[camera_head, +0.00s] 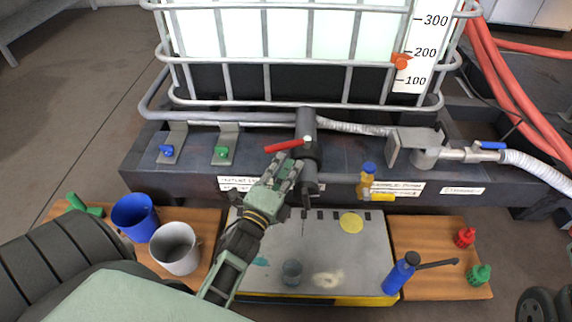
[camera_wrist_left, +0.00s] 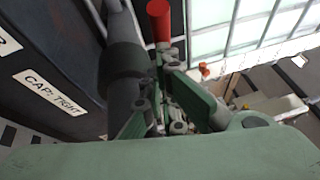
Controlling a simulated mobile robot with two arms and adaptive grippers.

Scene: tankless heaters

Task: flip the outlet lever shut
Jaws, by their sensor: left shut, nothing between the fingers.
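The outlet lever (camera_head: 285,146) is a red bar reaching left from the dark outlet valve (camera_head: 307,128) at the tank's front. The lever also shows in the left wrist view (camera_wrist_left: 159,20), just beyond the fingers. My left gripper (camera_head: 289,168) is shut and empty, just below the lever and left of the valve body. In the left wrist view the gripper (camera_wrist_left: 167,75) sits beside the dark valve pipe (camera_wrist_left: 125,75). I cannot tell whether the fingertips touch the lever. My right gripper is out of view.
A caged tank (camera_head: 290,50) stands behind the valve. A blue bucket (camera_head: 134,216) and grey bucket (camera_head: 175,247) stand left.

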